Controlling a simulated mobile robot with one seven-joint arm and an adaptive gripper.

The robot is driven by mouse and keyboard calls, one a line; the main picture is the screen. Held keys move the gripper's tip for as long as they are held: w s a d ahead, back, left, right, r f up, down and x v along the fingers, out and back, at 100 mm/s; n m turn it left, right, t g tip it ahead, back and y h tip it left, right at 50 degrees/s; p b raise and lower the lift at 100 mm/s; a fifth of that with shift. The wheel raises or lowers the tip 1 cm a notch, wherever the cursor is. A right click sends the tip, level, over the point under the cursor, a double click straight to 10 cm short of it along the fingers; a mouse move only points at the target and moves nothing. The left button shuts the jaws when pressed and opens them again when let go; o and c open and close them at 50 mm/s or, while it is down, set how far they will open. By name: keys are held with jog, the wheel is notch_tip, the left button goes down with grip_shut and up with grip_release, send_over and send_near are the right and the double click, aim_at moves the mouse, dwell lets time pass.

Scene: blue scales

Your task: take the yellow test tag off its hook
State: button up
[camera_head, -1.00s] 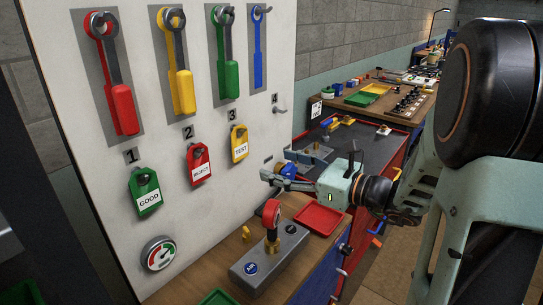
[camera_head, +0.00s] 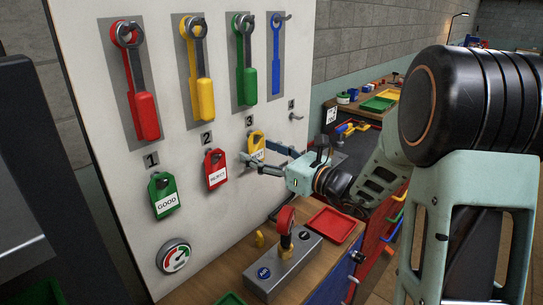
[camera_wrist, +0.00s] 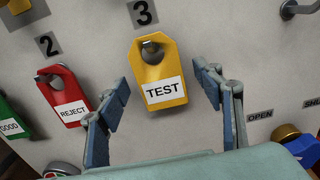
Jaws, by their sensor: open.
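The yellow test tag (camera_wrist: 158,72) hangs on its hook (camera_wrist: 152,50) under the number 3 label in the wrist view. It has a white TEST label. In the head view the tag (camera_head: 256,142) is partly hidden by my gripper. My gripper (camera_wrist: 160,92) is open, with one blue-padded finger to the left of the tag and one to the right. Both fingers look apart from the tag in the wrist view. The gripper also shows in the head view (camera_head: 262,160), at the board beside the tag.
The red reject tag (camera_head: 215,170) and green good tag (camera_head: 163,195) hang to the left. An empty hook (camera_head: 297,117) is to the right. Wrenches hang above. Below stand a grey box (camera_head: 284,268) with a red-topped post and a red tray (camera_head: 333,225).

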jog(key=shift+w+a, duration=0.1)
jog(key=shift+a, duration=0.05)
jog(key=shift+c, duration=0.3)
jog(key=c, duration=1.2)
jog(key=shift+r+p, duration=0.35)
jog(key=shift+r, duration=0.35)
jog(key=shift+r+v, duration=0.1)
jog(key=shift+v, duration=1.95)
jog(key=shift+r+v, duration=0.15)
jog(key=shift+v, duration=1.85)
